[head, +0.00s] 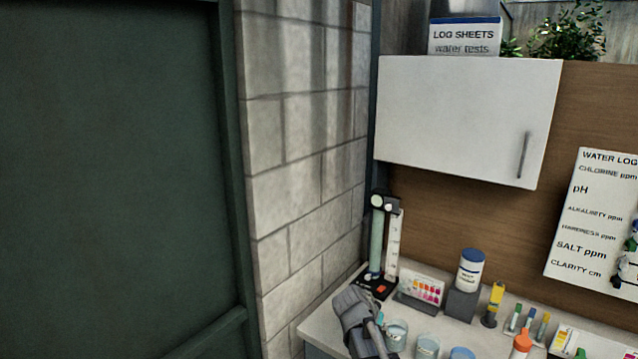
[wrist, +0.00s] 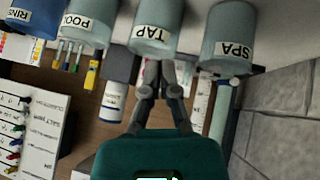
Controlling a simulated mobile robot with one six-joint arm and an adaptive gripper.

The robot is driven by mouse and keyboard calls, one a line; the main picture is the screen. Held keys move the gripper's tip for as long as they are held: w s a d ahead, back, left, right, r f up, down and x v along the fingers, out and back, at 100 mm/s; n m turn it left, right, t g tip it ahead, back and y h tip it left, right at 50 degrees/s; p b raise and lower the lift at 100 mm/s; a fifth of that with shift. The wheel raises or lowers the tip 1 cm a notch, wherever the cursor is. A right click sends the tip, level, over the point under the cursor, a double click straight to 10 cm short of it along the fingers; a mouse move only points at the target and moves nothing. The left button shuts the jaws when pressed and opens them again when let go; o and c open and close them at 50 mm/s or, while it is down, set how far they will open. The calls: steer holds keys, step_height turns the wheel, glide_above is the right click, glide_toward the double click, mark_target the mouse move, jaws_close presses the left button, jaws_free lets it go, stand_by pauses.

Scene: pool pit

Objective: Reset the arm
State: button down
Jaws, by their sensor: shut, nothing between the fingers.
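In the wrist view, which shows the scene upside down, my gripper (wrist: 160,70) has its two dark fingers together with nothing between them. Its tips overlap the cup marked TAP (wrist: 156,25) in the picture; I cannot tell whether they touch it. The cup marked SPA (wrist: 229,40) is to the right, the cup marked POOL (wrist: 90,22) to the left, and the cup marked RINS (wrist: 32,17) at the left edge. In the head view, a grey part of my arm shows at the bottom centre, over the counter's near-left end; the fingertips are not clear there.
A counter (head: 322,325) carries a tall tube stand (head: 377,245), a colour chart (head: 420,288), a white bottle (head: 470,270) with a blue lid, a yellow meter (head: 493,303) and several vials. A closed white cabinet (head: 455,120) hangs above. A block wall (head: 300,190) bounds the left.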

steer(key=s+f+n+y+b, duration=0.1)
steer(key=s+f, duration=0.1)
steer(key=s+d+f+g+y, duration=0.1)
steer(key=s+f, duration=0.1)
steer(key=s, duration=0.1)
steer(key=s+f+n+g+b, duration=0.1)
steer(key=s+f, duration=0.1)
steer(key=s, duration=0.1)
steer(key=shift+s+d+f+n+y+b, duration=0.1)
steer(key=shift+d+f+n+y+b, duration=0.1)
steer(key=shift+f+n+y+b, duration=0.15)
steer(key=s+a+f+n+g+y+b, duration=0.1)
steer(key=s+f+n+g+y+b, duration=0.1)
steer(key=s, duration=0.5)
steer(key=shift+s+a+f+n+g+y, duration=0.3)
steer(key=shift+s+f+n+y, duration=0.1)
steer(key=shift+f+n+y, duration=0.5)
steer(key=shift+r, duration=0.1)
stand_by(0.6)
